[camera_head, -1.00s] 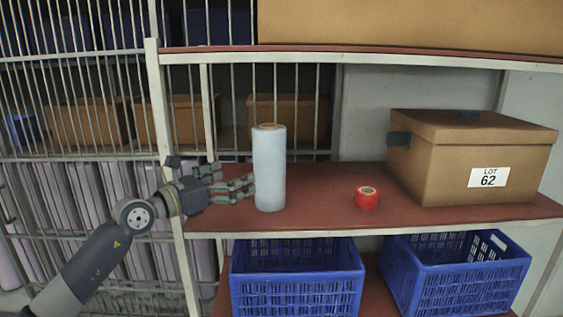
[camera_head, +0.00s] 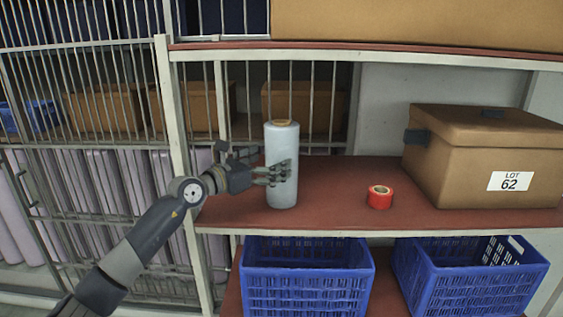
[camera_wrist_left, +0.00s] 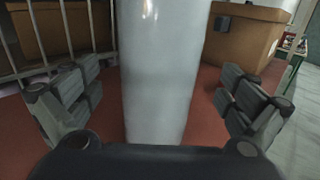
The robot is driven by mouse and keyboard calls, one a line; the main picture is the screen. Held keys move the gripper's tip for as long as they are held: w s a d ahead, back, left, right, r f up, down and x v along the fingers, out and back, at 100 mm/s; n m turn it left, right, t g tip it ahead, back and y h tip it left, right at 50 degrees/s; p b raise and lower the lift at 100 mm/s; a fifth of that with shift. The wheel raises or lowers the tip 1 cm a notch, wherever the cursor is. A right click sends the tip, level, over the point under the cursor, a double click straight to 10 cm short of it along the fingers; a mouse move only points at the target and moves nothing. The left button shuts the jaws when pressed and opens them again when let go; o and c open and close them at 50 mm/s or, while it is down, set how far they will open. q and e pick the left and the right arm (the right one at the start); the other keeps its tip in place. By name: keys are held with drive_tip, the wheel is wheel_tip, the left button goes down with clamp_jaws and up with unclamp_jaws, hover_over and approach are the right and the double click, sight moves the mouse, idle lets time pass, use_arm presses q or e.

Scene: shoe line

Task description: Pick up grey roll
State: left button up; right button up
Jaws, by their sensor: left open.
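The grey roll (camera_head: 283,140) stands upright on the red-brown shelf (camera_head: 330,190), with a brown core end at its top. My left gripper (camera_head: 281,172) comes in from the left, with a finger in front of the roll's lower half. In the left wrist view the roll (camera_wrist_left: 160,75) stands between the open fingers of my left gripper (camera_wrist_left: 162,105), with a visible gap on both sides. The roll's lower end is hidden there by the gripper's palm. My right gripper is not in view.
A red tape roll (camera_head: 380,198) lies to the right of the grey roll. A brown box labelled LOT 62 (camera_head: 470,160) stands farther right. Blue crates (camera_head: 308,285) sit below the shelf. A white post (camera_head: 178,130) rises at the shelf's left end.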

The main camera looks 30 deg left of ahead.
use_arm(q)
drive_tip(key=p+x, duration=0.1)
drive_tip(key=x, duration=0.1)
drive_tip(key=shift+w+r, duration=0.1)
drive_tip(key=shift+w, duration=0.15)
drive_tip(key=shift+w+d+f+p, duration=0.1)
drive_tip(key=shift+w+f+p, duration=0.1)
drive_tip(key=shift+w, duration=0.25)
drive_tip(key=shift+w+d+f+p, duration=0.1)
drive_tip(key=shift+w+p, duration=0.1)
drive_tip(key=shift+w, duration=0.25)
drive_tip(key=shift+s, duration=0.1)
drive_tip(key=shift+c, duration=1.3)
drive_tip(key=c, duration=1.4)
drive_tip(key=shift+o, duration=0.2)
drive_tip(key=shift+r, duration=0.2)
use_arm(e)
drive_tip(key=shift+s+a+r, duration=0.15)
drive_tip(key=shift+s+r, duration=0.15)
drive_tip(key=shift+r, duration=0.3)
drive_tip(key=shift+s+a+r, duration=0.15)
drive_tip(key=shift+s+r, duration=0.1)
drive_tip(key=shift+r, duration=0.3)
